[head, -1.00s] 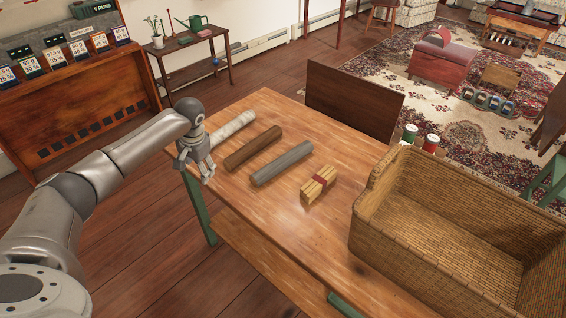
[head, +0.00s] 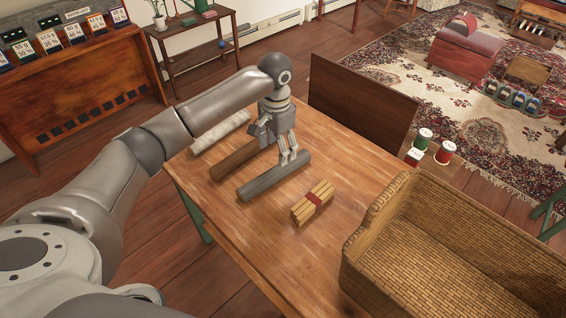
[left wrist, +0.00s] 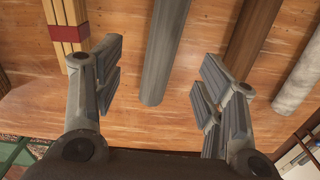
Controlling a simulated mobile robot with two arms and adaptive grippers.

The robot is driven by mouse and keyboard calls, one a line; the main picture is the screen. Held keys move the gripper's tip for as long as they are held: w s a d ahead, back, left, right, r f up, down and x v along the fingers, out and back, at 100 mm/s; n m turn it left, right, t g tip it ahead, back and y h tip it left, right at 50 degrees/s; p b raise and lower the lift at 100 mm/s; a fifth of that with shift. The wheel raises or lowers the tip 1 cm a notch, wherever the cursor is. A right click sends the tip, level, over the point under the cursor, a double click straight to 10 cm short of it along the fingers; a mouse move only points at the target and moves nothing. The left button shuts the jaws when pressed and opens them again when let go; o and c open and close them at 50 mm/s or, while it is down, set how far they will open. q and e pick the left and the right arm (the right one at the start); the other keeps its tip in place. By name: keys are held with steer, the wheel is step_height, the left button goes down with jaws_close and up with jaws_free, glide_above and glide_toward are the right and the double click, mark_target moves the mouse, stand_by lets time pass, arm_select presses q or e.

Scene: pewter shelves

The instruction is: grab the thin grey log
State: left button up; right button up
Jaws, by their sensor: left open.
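The thin grey log (head: 262,184) lies on the wooden table, between a brown log and a tied bundle of sticks. In the left wrist view the grey log (left wrist: 164,50) runs down from the top edge, between the two open fingers and apart from both. My left gripper (head: 290,157) is open and empty, over the far end of the grey log in the head view, where its fingers hide part of that end. It also shows in the left wrist view (left wrist: 160,90). My right gripper is not in view.
The brown log (head: 232,161) and a pale log (head: 220,131) lie left of the grey log. The stick bundle (head: 312,203) lies to its right. A large wicker basket (head: 372,235) stands at the table's right.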

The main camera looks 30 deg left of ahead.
mark_target(275, 169)
arm_select(q)
step_height(275, 169, down, 3)
steer(key=shift+r, duration=0.2)
steer(key=f, duration=0.3)
steer(key=shift+s+a+f, duration=0.1)
steer(key=shift+s, duration=0.1)
steer(key=f, duration=0.3)
steer(key=shift+a+f, duration=0.25)
steer(key=shift+f, duration=0.6)
steer(key=shift+w, duration=0.1)
steer(key=c, duration=1.3)
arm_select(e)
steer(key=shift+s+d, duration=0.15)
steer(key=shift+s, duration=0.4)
arm_select(q)
steer(key=shift+r, duration=0.15)
